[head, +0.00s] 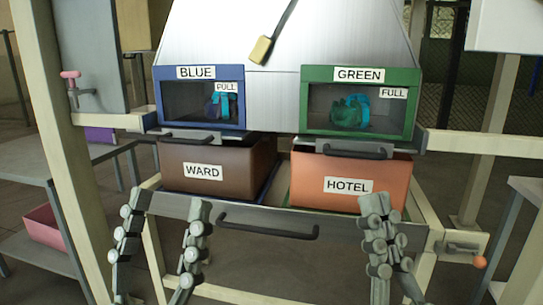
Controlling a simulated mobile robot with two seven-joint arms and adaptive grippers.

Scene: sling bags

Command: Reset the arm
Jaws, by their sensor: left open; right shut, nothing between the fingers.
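My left gripper (168,208) is at the lower left of the head view, its two fingers spread apart with nothing between them. It is in front of the grey drawer front below the brown WARD bin (232,160). My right gripper (377,208) is at the lower right, its fingers together and empty. It is in front of the lower part of the orange HOTEL bin (393,172). Both grippers point upward in the picture. I cannot tell whether either one touches the drawer front.
Above the bins are a blue-framed BLUE compartment (240,98) and a green-framed GREEN compartment (411,118), with bags inside. A dark bar handle (268,230) lies between my grippers. An orange-knobbed lever (480,262) is at right. Side tables stand at both edges.

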